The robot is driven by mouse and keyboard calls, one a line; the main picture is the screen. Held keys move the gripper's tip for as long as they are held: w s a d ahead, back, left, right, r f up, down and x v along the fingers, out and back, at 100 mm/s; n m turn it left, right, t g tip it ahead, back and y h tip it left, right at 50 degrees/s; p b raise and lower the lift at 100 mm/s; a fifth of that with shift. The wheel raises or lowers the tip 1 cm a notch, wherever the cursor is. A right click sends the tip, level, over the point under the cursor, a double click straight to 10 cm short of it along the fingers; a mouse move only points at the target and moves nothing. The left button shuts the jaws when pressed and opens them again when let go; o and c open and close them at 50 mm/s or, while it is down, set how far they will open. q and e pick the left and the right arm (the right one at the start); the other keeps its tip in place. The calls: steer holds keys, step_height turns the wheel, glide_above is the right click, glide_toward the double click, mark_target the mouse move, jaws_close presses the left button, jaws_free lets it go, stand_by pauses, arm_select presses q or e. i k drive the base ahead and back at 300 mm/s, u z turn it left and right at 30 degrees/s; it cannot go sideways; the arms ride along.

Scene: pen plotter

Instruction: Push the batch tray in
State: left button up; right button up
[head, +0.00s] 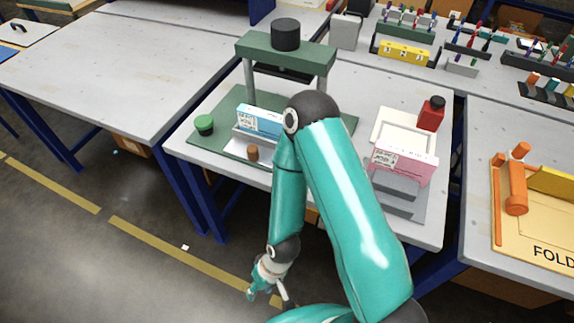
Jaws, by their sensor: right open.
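A light grey tray (243,143), likely the batch tray, lies on the green base plate (224,118) of a press-like machine. It carries a blue and white box (260,121). A small brown knob (252,153) stands at its front edge. My arm hides the tray's right part. My right gripper (268,296) is open and empty, low in front of the table and well short of the tray. My left gripper is out of view.
The green press bridge (285,52) stands over the plate's back. A pink box (405,162) and red bottle (431,114) stand at right. The left table (110,70) is mostly clear.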

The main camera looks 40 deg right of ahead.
mark_target(251, 148)
steer(key=k, duration=0.9)
steer(key=z, duration=0.45)
steer(key=i, duration=0.9)
